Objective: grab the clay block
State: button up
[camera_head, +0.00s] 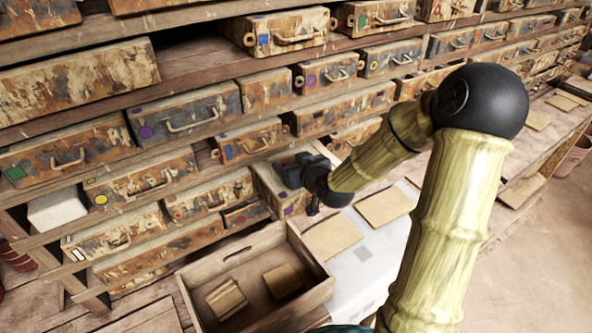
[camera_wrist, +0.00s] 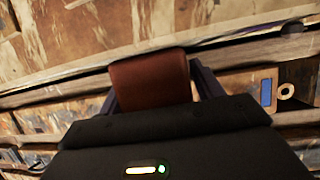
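A smooth reddish-brown block (camera_wrist: 150,78), which looks like the clay block, sits between the two dark fingers of my gripper in the wrist view. The fingers are close along its left and right sides, and the gripper appears shut on it. The lower part of the block is hidden behind the dark gripper body. I cannot make out the block there.
A wooden crate (camera_head: 318,262) holding two tan pieces (camera_head: 227,299) stands below my gripper. Shelves of worn, handled boxes (camera_head: 185,112) rise close behind. Flat tan tiles (camera_head: 385,206) lie on the bench to the right. Open floor (camera_head: 540,270) is at the far right.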

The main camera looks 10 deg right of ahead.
aim_at(293, 161)
jog(key=c, duration=0.9)
jog(key=shift+r, duration=0.1)
jog(key=shift+c, duration=0.2)
notch_tip(293, 161, up, 10)
jog(key=shift+f, duration=0.1)
